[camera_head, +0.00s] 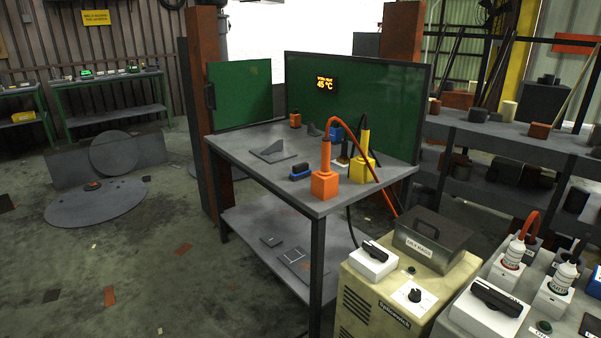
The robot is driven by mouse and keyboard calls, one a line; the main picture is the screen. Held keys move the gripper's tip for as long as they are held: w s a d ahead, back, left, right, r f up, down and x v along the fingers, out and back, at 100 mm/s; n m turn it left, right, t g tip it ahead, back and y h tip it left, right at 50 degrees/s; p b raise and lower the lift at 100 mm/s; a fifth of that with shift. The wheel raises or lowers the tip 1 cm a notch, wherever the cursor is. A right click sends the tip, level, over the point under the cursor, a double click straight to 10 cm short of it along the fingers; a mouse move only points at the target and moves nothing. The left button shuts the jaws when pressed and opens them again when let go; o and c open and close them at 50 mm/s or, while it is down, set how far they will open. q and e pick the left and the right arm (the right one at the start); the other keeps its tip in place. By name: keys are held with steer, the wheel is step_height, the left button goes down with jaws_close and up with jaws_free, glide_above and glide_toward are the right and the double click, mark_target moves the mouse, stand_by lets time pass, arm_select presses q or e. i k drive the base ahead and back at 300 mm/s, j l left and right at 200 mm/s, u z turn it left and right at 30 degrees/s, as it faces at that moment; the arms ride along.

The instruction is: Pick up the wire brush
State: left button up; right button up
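No thing in view can be made out for certain as the wire brush. A small blue and black block-like item (300,173) lies on the grey worktable (232,148), left of an orange holder with an orange-handled tool (324,184). It may be the brush, but it is too small to tell. A second blue item (335,132) sits farther back on the table, partly hidden by the orange cable. A small upright item with a brown part (343,155) stands left of the yellow holder (361,170). Neither of my grippers is in view.
A beige machine (375,300) with a dark box stands at the front right. The floor at left front is mostly clear.

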mark_target(299, 171)
steer(key=z, duration=0.45)
steer(key=i+j+z, duration=0.4)
steer(key=j+z, duration=0.2)
steer(key=i+j, duration=0.15)
steer(key=j, duration=0.25)
steer(key=i+j+z, duration=0.15)
steer(key=j, duration=0.25)
steer(key=i+j, duration=0.1)
steer(key=j, duration=0.3)
steer(key=i+j+z, duration=0.1)
steer(key=j, duration=0.35)
steer(key=i, duration=0.05)
